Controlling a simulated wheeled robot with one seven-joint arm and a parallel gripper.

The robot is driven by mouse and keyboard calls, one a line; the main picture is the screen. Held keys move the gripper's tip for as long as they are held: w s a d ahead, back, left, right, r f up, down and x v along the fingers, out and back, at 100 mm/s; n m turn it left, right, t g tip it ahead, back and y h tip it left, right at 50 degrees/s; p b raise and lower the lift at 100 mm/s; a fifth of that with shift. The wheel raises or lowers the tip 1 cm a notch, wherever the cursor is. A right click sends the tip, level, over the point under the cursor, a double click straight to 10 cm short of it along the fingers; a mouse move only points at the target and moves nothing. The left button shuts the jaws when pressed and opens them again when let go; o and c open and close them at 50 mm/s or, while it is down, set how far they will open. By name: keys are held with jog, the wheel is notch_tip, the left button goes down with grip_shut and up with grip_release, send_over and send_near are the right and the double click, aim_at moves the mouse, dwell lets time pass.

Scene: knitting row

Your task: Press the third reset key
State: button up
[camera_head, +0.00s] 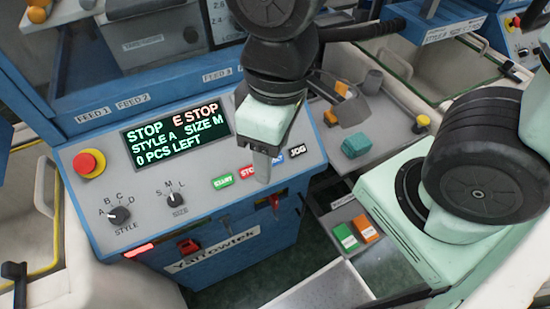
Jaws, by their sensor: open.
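The near machine's control panel (150,190) has a row of keys on its right part. I see a green START key (223,182), a red STOP key (247,173), a blue key (274,153) and a black JOG key (297,149). My gripper (262,172) hangs over this row, its fingers pointing down. It hides part of the STOP key and most of the blue key, whose label I cannot read. Whether the fingertips touch the panel I cannot tell. The gripper is open, with nothing visible in it. The display (176,135) reads STOP, E STOP, STYLE A, SIZE M, 0 PCS LEFT.
A red emergency button (88,164) on a yellow base sits at the panel's left. STYLE (119,215) and SIZE (178,198) knobs are below the display. A grey shelf (330,145) with a teal block (356,145) lies right of the panel. Another machine (455,35) stands behind.

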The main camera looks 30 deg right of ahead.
grip_shut()
dwell(1.5)
